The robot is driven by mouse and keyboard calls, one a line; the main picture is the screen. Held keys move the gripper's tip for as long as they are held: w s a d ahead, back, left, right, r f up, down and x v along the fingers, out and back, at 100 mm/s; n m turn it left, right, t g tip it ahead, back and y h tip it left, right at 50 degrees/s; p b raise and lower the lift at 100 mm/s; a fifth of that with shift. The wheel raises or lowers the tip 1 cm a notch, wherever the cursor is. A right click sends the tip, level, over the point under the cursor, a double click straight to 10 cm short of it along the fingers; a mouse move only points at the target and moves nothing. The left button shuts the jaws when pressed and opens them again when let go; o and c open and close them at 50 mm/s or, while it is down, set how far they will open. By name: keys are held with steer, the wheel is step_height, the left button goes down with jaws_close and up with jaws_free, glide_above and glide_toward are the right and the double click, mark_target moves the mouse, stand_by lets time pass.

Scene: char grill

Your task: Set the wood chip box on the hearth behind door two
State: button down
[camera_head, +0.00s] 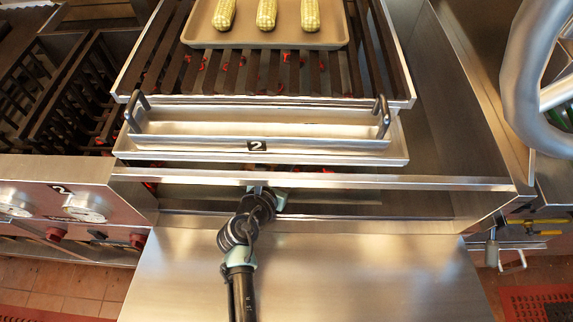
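My arm reaches up from the bottom of the view, over a lowered flat steel panel (310,285) that looks like an open door. The arm's end goes in under the steel front rail (400,182) of the grill. My gripper's fingers are hidden there, so I cannot tell if they hold anything. I cannot make out a wood chip box; it may be hidden under the rail. A long steel tray (200,143) with two upright handles and a "2" label sits above the opening.
A baking tray (330,38) with three corn cobs rests on the dark grate (385,75), with red embers below. A thick curved metal tube (520,80) is at upper right. Yellow-handled valves (535,221) are at right.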

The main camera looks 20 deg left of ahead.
steer(key=c, duration=1.5)
jaws_free()
steer(key=shift+f, duration=0.15)
steer(key=o, duration=0.5)
steer(key=shift+c, duration=0.2)
steer(key=shift+r, duration=0.3)
steer(key=p+v, duration=0.1)
steer(key=v, duration=1.1)
steer(key=shift+f, duration=0.15)
